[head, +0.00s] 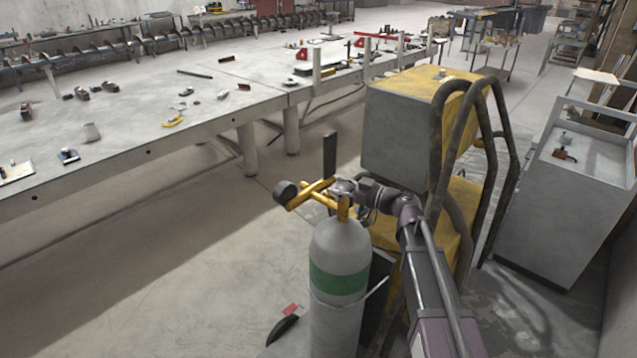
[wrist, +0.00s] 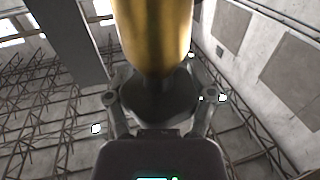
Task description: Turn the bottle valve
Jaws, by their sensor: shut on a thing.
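The gas bottle (head: 336,248) stands upright at the lower middle of the head view, grey with a green band. Brass valve fittings (head: 343,206) sit on its top, with a round dark gauge (head: 285,191) out to the left and a dark upright bar (head: 329,155) above. My gripper (head: 346,187) comes from the right and is shut at the top of the valve. In the wrist view, its two fingers flank the dark valve knob (wrist: 158,103), with a thick brass cylinder (wrist: 155,35) beyond. The exact finger contact is partly hidden.
A yellow-topped grey machine (head: 405,135) with dark tubular handles (head: 505,150) stands close behind and right of my arm. A long workbench (head: 220,110) with scattered tools runs along the left. A grey cabinet (head: 555,215) stands right. Floor left of the bottle is mostly clear.

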